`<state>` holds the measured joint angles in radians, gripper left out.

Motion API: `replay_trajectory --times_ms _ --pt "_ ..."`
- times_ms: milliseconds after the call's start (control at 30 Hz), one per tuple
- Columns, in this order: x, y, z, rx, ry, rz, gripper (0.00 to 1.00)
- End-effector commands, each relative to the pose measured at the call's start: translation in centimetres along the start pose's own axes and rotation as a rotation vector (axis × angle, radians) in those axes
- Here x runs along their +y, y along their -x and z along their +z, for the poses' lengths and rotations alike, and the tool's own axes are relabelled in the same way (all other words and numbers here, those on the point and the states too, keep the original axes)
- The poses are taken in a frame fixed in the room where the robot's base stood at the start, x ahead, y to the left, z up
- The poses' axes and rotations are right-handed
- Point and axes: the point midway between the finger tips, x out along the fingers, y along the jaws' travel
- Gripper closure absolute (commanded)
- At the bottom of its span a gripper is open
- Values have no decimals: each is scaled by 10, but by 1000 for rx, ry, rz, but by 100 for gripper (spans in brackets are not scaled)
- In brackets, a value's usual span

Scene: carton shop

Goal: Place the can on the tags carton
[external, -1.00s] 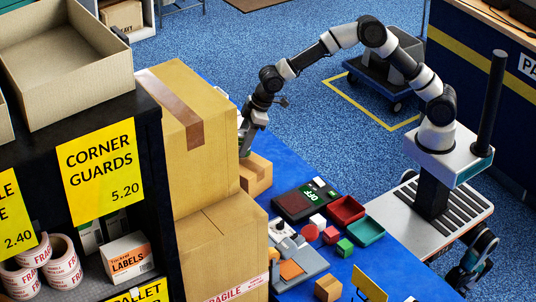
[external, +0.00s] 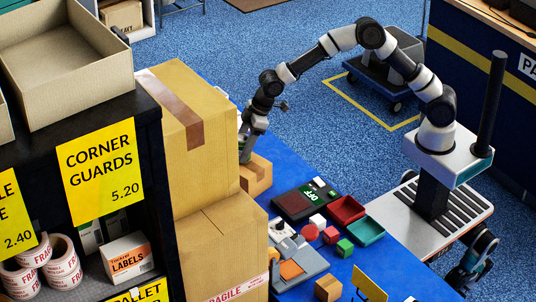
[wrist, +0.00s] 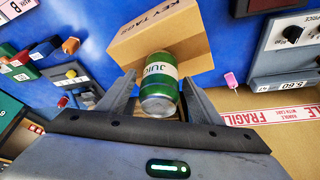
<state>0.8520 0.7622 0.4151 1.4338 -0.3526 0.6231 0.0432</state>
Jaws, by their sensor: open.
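A green can with a white "JUIC..." label (wrist: 158,80) shows in the wrist view between the two fingers of my gripper (wrist: 159,80). The fingers stand apart on either side of it, and my gripper is open. The brown carton printed "KEY TAGS" (wrist: 150,38) lies directly behind the can in that view; the can overlaps it, and their contact is hidden. In the external view my gripper (external: 245,157) is low at the carton (external: 257,177), beside the tall box stack. I cannot make out the can clearly there.
Tall cardboard boxes (external: 190,120) stand close on the left of my gripper. A dark device with a display (external: 303,200), a red tray (external: 345,209) and a teal tray (external: 367,232) lie nearer on the blue table. Several small blocks lie around them.

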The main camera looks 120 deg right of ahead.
Motion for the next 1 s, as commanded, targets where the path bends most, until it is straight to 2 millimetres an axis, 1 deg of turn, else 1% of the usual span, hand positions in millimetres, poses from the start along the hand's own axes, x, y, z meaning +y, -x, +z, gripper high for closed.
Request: replay_trajectory --times_ms 167,400,500,600,700,1000 --pt "1 32 -2 3 1 2 40" --pt "1 85 -2 4 0 3 40" --pt "0 101 -1 2 -1 2 40" --pt "0 112 -1 2 1 2 40" --pt "0 118 0 1 0 1 40" --pt "0 120 0 0 0 0 40"
